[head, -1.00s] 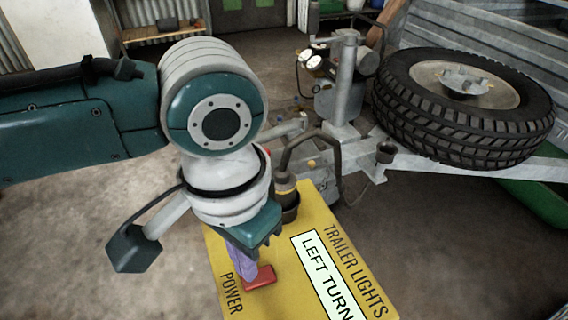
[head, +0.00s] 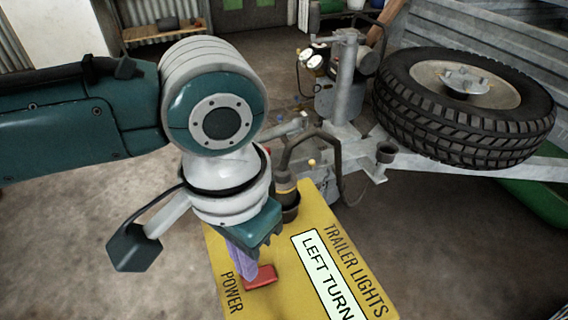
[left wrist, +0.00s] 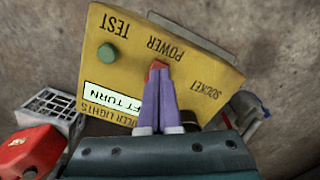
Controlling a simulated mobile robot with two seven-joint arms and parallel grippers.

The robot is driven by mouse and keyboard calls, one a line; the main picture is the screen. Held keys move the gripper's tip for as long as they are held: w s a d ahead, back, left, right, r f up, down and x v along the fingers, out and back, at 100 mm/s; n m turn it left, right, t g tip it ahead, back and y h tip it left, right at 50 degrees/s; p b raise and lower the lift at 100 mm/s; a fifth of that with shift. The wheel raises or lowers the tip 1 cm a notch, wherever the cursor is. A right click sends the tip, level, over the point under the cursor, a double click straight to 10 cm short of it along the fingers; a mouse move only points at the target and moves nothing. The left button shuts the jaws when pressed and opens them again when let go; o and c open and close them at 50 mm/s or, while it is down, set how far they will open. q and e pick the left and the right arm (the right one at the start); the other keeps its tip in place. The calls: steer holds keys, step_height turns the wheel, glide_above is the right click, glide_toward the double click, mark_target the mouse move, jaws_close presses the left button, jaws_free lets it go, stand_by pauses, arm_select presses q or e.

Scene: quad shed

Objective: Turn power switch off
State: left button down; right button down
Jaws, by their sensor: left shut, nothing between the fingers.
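The yellow box (head: 290,285) lies below my left arm in the head view and carries the words POWER, TRAILER LIGHTS and LEFT TURN. The red power switch (head: 262,277) sits beside the word POWER; it also shows in the left wrist view (left wrist: 158,65). My left gripper (head: 245,276) is shut and empty, with its purple fingertips at the switch. In the left wrist view the fingertips (left wrist: 158,80) overlap the switch's near part; I cannot tell whether they press on it. My right gripper is not in view.
A green button (left wrist: 107,53) is on the box near TEST. A black socket fitting (head: 287,195) and curved handle stand at the box's far edge. A trailer frame with a spare tyre (head: 465,105) is at the right. Bare concrete floor (head: 70,240) is at the left.

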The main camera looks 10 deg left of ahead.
arm_select(q)
steer(key=shift+f+b, duration=0.55)
steer(key=shift+f, duration=0.45)
stand_by(0.9)
steer(key=shift+r, duration=0.1)
step_height(320, 180, up, 7)
steer(key=p, duration=0.9)
